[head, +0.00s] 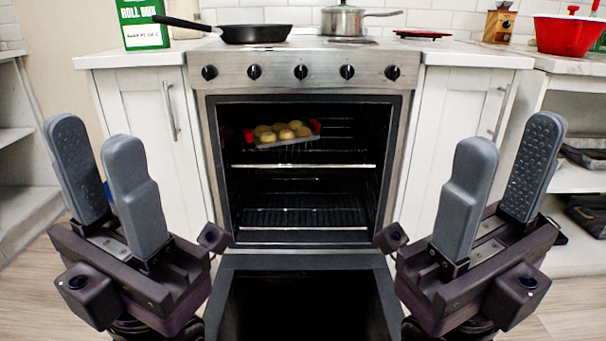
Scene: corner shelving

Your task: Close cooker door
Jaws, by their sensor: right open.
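The cooker (300,72) stands straight ahead with its oven cavity exposed. The cooker door (230,290) is folded down at the bottom front, between my two grippers. Inside, a tray (286,142) with several round buns (284,131) and red ends sits on the upper rack. My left gripper (97,165) is at the left, fingers pointing up, open and empty. My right gripper (503,165) is at the right, fingers pointing up, open and empty. Neither gripper appears to touch the door. The near end of the door is cut off by the frame.
White cabinets flank the cooker on the left (150,110) and right (460,120). A black pan (255,33) and a steel pot (342,20) stand on the hob. A red bowl (565,36) is on the right counter. Open shelves are at both sides.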

